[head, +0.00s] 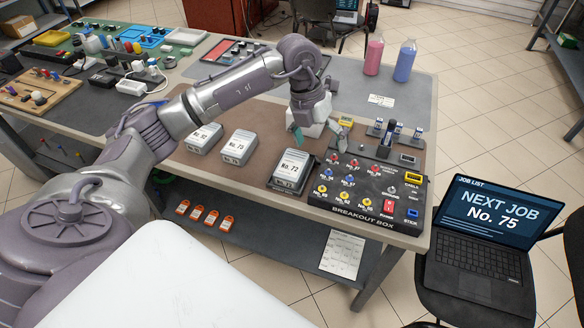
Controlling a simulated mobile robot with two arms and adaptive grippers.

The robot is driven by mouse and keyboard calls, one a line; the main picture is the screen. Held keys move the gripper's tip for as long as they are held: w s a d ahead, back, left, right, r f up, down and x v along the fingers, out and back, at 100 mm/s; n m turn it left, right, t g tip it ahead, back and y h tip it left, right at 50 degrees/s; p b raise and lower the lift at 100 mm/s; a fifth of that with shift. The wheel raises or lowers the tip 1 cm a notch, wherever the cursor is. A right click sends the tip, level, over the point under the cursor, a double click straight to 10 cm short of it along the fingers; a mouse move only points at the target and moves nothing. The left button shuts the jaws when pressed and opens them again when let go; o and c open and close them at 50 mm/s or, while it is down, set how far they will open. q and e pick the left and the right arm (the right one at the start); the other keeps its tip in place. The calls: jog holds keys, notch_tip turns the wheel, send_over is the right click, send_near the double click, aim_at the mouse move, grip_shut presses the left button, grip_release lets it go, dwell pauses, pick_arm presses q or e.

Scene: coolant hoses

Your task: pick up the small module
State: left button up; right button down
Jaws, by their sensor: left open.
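Three pale grey modules with white number labels are on the brown mat of the bench. One labelled No. 72 (292,168) sits in a dark holder beside the breakout box. A second module (239,147) and a third module (204,138) lie to its left; their labels are small and hard to read. I cannot tell which one is the small module. My left gripper (322,137) is open, pointing down above the area just behind No. 72 and the breakout box's left edge. It holds nothing that I can see. My right gripper is not in view.
The black breakout box (368,190) with colored knobs and upright parts stands right of the modules. Pink (373,55) and blue (404,62) bottles stand at the back. A laptop (485,240) on a chair reads "NEXT JOB No. 75". Trays and tools crowd the left bench.

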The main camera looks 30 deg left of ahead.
pick_arm(q)
jog(key=a+r+n+y, duration=0.1)
jog(key=a+n+y, duration=0.15)
jog(key=a, duration=0.55)
jog(key=p, duration=0.1)
send_over(292, 163)
jog(key=shift+m+g+y, duration=0.3)
jog(key=shift+m+y, duration=0.05)
jog(key=shift+m, duration=0.1)
jog(key=f, duration=0.6)
jog(key=shift+s+f, duration=0.2)
jog(key=shift+f, duration=0.15)
notch_tip(292, 163, down, 6)
jog(key=shift+w+r+p, duration=0.15)
jog(key=shift+r+p, duration=0.1)
jog(key=shift+p, duration=0.55)
jog(key=shift+f, duration=0.3)
jog(key=c, duration=1.6)
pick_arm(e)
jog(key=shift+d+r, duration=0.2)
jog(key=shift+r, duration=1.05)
pick_arm(q)
jog(key=shift+w+r, duration=0.1)
jog(key=shift+r, duration=0.05)
